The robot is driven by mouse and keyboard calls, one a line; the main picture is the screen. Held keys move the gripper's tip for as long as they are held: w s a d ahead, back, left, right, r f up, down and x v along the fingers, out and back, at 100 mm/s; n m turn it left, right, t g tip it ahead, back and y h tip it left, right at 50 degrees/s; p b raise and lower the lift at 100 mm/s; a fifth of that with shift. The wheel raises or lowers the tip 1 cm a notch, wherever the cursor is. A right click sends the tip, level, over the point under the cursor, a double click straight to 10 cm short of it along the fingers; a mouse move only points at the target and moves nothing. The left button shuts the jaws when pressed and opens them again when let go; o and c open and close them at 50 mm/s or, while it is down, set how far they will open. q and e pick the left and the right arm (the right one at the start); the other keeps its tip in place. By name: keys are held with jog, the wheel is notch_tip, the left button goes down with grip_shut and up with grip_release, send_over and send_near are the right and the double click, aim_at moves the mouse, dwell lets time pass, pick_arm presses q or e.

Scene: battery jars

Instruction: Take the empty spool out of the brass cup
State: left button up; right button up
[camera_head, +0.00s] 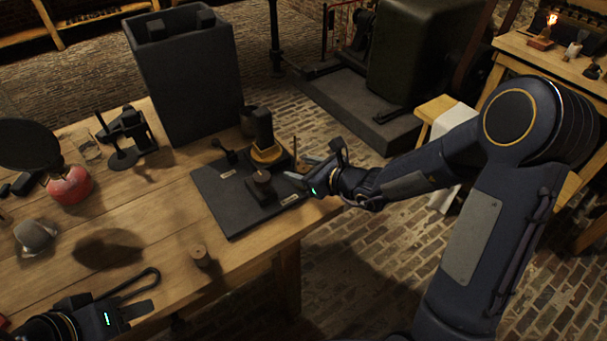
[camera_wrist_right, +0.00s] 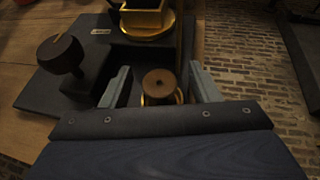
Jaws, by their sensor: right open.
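The wooden spool (camera_wrist_right: 159,82) shows in the right wrist view as a brown round top with a small dark centre hole. The brass cup (camera_wrist_right: 179,97) shows only as a thin gold rim around it; the rest is hidden by the spool and my gripper. My right gripper (camera_wrist_right: 161,84) is open, with one grey finger on each side of the spool and visible gaps between. In the head view my right gripper (camera_head: 300,172) is at the right edge of the dark board, and I cannot make out the cup there. My left gripper (camera_head: 145,296) is low at the left, its jaw opening unclear.
The dark board (camera_head: 222,203) carries a wooden knob on a black block (camera_head: 262,178) and a black block on a brass base (camera_head: 267,154). A small wooden cylinder (camera_head: 200,256) stands on the table.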

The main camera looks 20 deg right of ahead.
jog(key=shift+c, duration=0.3)
jog(key=c, duration=1)
